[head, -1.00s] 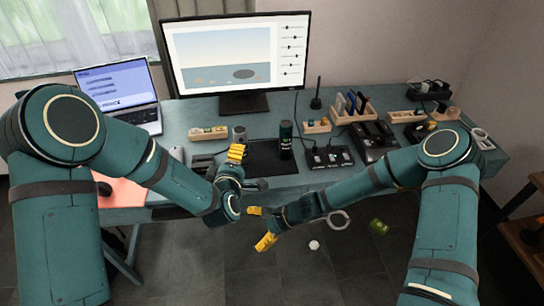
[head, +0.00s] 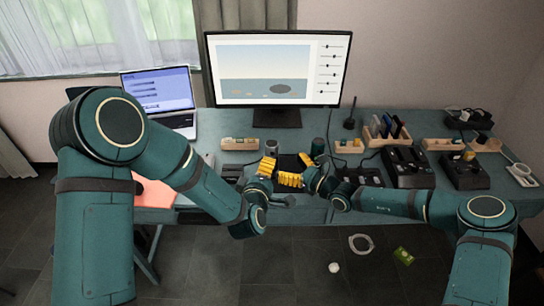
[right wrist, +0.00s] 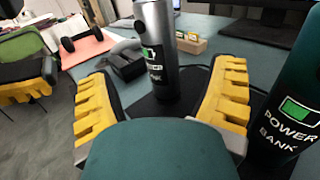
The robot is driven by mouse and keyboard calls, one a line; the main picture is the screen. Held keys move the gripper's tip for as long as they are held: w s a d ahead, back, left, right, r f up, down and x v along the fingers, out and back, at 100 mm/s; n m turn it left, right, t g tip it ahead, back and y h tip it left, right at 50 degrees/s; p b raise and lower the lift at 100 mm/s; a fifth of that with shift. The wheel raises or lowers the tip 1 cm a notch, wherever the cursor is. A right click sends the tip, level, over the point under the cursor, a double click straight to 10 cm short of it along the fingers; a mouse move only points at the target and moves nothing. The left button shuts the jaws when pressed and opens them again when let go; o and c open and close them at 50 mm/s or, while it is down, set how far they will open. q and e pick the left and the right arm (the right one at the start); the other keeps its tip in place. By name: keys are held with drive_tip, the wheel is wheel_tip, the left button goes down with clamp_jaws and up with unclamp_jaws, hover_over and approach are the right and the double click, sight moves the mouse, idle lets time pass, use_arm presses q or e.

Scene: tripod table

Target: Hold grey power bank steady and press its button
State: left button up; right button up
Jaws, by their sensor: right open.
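The grey power bank (right wrist: 157,50) is an upright cylinder with a green battery mark. In the right wrist view it stands ahead, between the lines of my right gripper's (right wrist: 165,78) spread yellow fingers. In the head view its grey top (head: 271,146) shows behind the yellow fingers. My right gripper (head: 290,180) is open at the desk's front edge. My left gripper (head: 266,170) is beside it on the left; its opening is unclear. It also shows in the right wrist view (right wrist: 26,82).
A dark green power bank (right wrist: 292,118) stands close to the right gripper's right finger; it shows in the head view too (head: 318,147). A dark mat (head: 287,161) lies beneath. A monitor (head: 277,75) and a laptop (head: 158,95) stand behind. Small wooden holders and black devices fill the desk's right side.

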sight(268, 154)
drive_tip(key=x, duration=0.9)
drive_tip(key=shift+w+a, duration=0.1)
drive_tip(key=shift+a, duration=0.05)
clamp_jaws()
use_arm(q)
clamp_jaws()
idle(1.1)
